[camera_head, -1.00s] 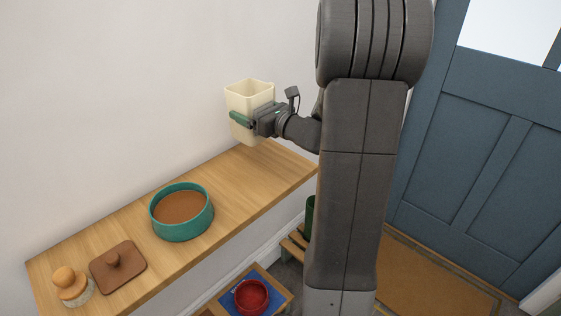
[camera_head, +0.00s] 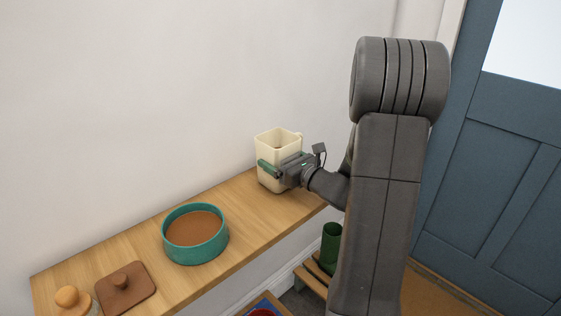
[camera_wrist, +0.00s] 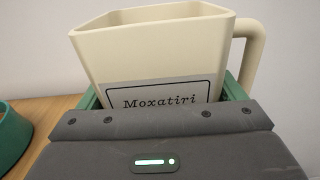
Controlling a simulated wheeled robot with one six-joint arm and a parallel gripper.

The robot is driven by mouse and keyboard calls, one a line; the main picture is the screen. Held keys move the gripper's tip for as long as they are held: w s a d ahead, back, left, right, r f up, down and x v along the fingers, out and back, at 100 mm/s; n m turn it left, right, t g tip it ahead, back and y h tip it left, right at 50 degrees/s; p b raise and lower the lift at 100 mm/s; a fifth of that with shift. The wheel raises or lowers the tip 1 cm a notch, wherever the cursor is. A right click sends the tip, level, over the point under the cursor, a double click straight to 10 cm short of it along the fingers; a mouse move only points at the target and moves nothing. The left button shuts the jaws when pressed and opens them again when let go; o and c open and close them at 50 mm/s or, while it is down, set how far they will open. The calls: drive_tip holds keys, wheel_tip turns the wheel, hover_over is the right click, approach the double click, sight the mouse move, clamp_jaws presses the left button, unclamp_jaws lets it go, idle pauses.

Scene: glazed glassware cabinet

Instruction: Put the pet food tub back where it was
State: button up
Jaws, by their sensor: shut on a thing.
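The pet food tub is a cream, open-topped square container (camera_head: 272,145) with a side handle, at the far right part of the wooden shelf (camera_head: 245,220). In the wrist view the tub (camera_wrist: 150,45) stands upright and bears a label reading "Moxatiri". My gripper (camera_head: 270,170) is shut on the tub, its green fingers on either side of it. The tub's base is at or just above the shelf top; I cannot tell whether it touches.
A teal round bowl with brown contents (camera_head: 195,234) stands mid-shelf. A brown lid with a knob (camera_head: 125,288) and a wooden-knobbed brush-like thing (camera_head: 70,297) lie at the left. A green boot-like thing (camera_head: 330,248) is below. Shelf between bowl and tub is clear.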

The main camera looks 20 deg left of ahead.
drive_tip(key=shift+f, duration=0.15)
drive_tip(key=o, duration=1.1)
drive_tip(key=shift+o, duration=0.2)
drive_tip(key=v, duration=1.2)
drive_tip(key=shift+s, duration=0.1)
